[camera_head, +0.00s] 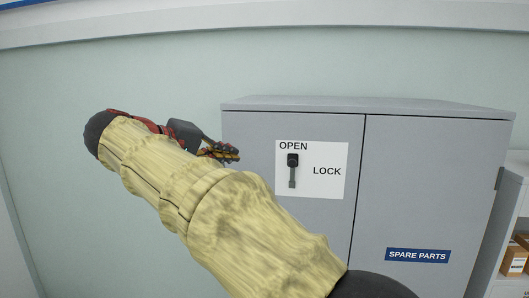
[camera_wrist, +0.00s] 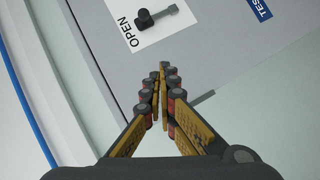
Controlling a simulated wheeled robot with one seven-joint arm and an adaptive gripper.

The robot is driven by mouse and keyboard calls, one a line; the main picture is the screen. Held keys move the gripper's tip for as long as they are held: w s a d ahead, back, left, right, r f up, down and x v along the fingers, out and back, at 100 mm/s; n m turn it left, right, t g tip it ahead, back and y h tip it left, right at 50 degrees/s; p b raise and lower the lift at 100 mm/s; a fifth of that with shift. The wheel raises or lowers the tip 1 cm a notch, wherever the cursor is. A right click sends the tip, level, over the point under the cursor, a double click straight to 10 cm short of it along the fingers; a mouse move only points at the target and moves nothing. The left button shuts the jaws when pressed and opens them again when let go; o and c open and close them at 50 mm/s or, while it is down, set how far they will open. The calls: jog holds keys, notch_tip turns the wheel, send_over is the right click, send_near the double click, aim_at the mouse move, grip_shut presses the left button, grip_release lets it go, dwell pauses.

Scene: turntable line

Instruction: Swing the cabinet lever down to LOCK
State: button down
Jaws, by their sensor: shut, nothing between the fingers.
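The grey cabinet (camera_head: 240,220) stands ahead with a white lever plate (camera_head: 335,150) on its left door. The plate has OPEN printed at the top and LOCK at the right. The dark lever (camera_head: 292,171) has its pivot below OPEN, and its grey handle hangs about straight down. My gripper (camera_head: 230,154) is left of the plate in the head view, apart from the lever. In the wrist view my gripper (camera_wrist: 163,72) has its fingers together with nothing between them. There the lever (camera_wrist: 160,14) lies beyond the fingertips at the top, its handle pointing right.
A blue SPARE PARTS label (camera_head: 417,255) is on the right door. A shelf with cardboard boxes (camera_head: 515,255) stands at the far right. In the wrist view another blue label (camera_wrist: 257,8) shows at the top right. The wall left of the cabinet is bare.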

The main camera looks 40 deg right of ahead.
jog(key=shift+s+d+r+m+g+h, duration=0.15)
jog(key=shift+s+r+m+g+h, duration=0.15)
jog(key=shift+s+r, duration=0.2)
jog(key=shift+s+d+r+m+g+h, duration=0.15)
jog(key=shift+s+r+m+g+h, duration=0.05)
jog(key=shift+s+r+m, duration=0.25)
jog(key=shift+s+d, duration=0.15)
jog(key=shift+s, duration=0.05)
jog(key=p, duration=0.2)
send_near(289, 156)
jog(key=w+d, duration=0.2)
jog(key=w, duration=0.1)
jog(key=shift+s+d+f+p, duration=0.3)
jog(key=shift+s+d+p, duration=0.25)
jog(key=shift+s+d, duration=0.45)
jog(key=shift+s+d+f, duration=0.1)
jog(key=shift+s+f, duration=0.05)
jog(key=shift+s, duration=0.05)
jog(key=shift+w+d+f, duration=0.15)
